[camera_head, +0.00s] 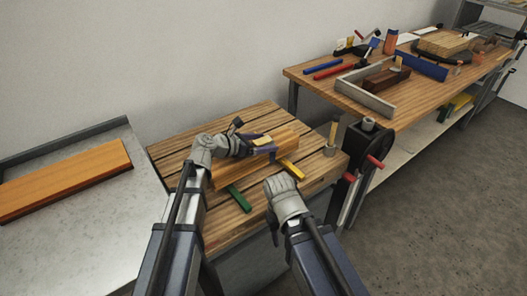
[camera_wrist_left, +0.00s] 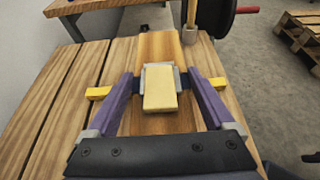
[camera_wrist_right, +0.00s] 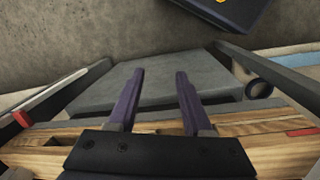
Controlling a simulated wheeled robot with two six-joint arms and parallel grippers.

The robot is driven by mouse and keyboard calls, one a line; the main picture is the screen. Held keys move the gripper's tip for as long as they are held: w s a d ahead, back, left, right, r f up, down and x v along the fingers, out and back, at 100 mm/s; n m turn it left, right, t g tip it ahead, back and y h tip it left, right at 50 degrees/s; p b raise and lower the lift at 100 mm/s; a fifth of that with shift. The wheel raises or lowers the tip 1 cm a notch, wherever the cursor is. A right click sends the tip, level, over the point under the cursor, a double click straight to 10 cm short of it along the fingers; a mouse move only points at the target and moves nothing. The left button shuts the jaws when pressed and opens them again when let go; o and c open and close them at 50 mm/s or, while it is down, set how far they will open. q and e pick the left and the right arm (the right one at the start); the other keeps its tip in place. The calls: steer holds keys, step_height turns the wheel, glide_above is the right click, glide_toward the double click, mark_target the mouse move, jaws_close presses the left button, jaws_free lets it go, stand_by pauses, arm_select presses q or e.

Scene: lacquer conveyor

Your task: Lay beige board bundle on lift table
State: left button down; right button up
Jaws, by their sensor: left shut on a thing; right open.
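The beige board bundle (camera_head: 285,137) is a long light-wood stack on the slatted wooden table top (camera_head: 180,143), which I take to be the lift table. In the left wrist view the bundle (camera_wrist_left: 157,45) lies across a yellow bar (camera_wrist_left: 98,93), with a pale block (camera_wrist_left: 160,92) on top. My left gripper (camera_head: 262,146) is shut at this block, its purple fingers on either side; the exact contact is partly hidden. My right gripper (camera_wrist_right: 158,78) is open and empty, above the table's front side.
A green bar (camera_head: 239,198) sticks out on the table. An orange board (camera_head: 65,180) lies on the metal counter at left. A workbench (camera_head: 402,118) with tools stands at right. A dark wheel with red handles (camera_head: 376,161) stands beside the table. A mallet (camera_head: 331,138) stands near the table's right corner.

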mark_target(225, 171)
arm_select(q)
steer(key=shift+f+b, duration=0.75)
steer(key=shift+f, duration=0.4)
steer(key=shift+f, duration=0.2)
jaws_free()
steer(key=shift+s+a+r, duration=0.15)
steer(key=shift+r, duration=0.3)
steer(key=p+v, duration=0.4)
steer(key=v, duration=0.6)
steer(key=shift+s+a, duration=0.2)
steer(key=shift+a, duration=0.05)
steer(key=shift+s+a+r+p, duration=0.1)
steer(key=shift+s+a+p, duration=0.2)
steer(key=shift+a, duration=0.1)
